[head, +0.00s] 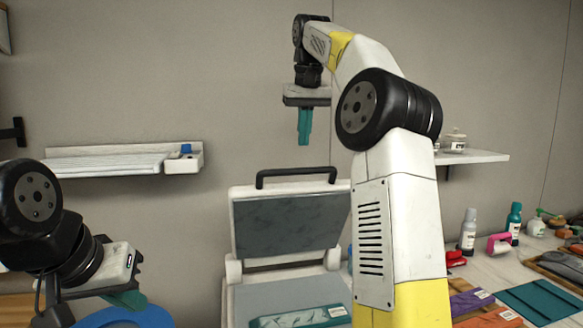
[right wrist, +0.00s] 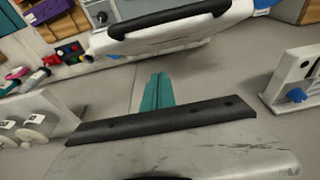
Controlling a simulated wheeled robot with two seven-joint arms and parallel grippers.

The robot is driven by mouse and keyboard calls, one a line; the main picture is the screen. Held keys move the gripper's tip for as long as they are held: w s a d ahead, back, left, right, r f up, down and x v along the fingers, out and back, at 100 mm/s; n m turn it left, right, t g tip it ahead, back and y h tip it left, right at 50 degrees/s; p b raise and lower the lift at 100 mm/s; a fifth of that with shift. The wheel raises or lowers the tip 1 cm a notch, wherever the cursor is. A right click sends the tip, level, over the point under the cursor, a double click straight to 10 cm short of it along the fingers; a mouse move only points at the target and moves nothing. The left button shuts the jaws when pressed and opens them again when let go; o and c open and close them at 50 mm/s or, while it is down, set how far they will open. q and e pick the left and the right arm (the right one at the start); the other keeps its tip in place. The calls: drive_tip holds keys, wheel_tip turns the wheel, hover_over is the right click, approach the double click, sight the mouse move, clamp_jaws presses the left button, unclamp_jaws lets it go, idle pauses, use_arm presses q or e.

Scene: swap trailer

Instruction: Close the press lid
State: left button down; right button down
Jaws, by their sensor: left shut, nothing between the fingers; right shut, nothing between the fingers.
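The press has a white lid (head: 290,221) with a dark grey inner plate and a black bar handle (head: 296,174). The lid stands raised, tilted back over the press base (head: 285,292). A teal folded item (head: 300,318) with a white label lies on the base. My right gripper (head: 305,128) has teal fingers, is shut and empty, and hangs above and apart from the handle. In the right wrist view the shut fingers (right wrist: 156,92) point toward the lid's black handle (right wrist: 160,20). My left gripper (head: 128,298) is shut at lower left, away from the press.
A wall shelf (head: 110,163) is behind at left, and another shelf (head: 480,156) with jars is at right. The table at right holds bottles (head: 468,232), a teal mat (head: 540,301) and coloured cloths (head: 470,302). A blue round thing (head: 125,317) is under my left gripper.

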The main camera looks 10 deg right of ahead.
drive_tip(key=f, duration=0.4)
drive_tip(key=s+f, duration=0.1)
drive_tip(key=f, duration=0.2)
drive_tip(key=shift+f, duration=0.1)
drive_tip(key=shift+s+f, duration=0.4)
drive_tip(key=shift+s, duration=0.1)
